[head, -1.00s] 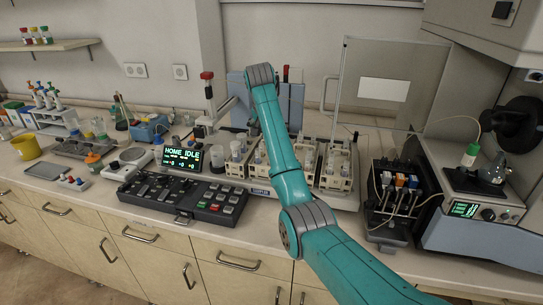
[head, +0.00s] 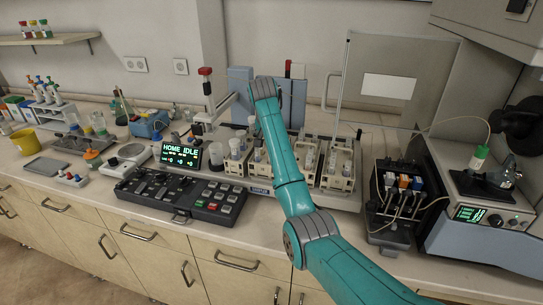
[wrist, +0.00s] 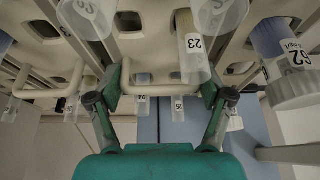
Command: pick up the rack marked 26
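Several cream racks of capped vials stand side by side on the sampler tray (head: 262,189); one visible rack (head: 338,181) is right of my arm. No rack number is readable in the head view, so I cannot tell which is marked 26. In the wrist view, my gripper (wrist: 161,91) is open. Its two fingers stand on either side of a cream rack's looped handle (wrist: 152,91), apart from each other. Vials labelled 23 (wrist: 193,45), 24 and 25 hang near it. In the head view my arm hides the gripper and part of the racks.
A black keypad console (head: 180,196) and a HOME IDLE display (head: 181,156) are left of the racks. A pump with tubing (head: 397,195) stands to the right. A clear upright panel (head: 400,85) and blue-grey block (head: 240,84) are behind. Neighbouring vials crowd the gripper.

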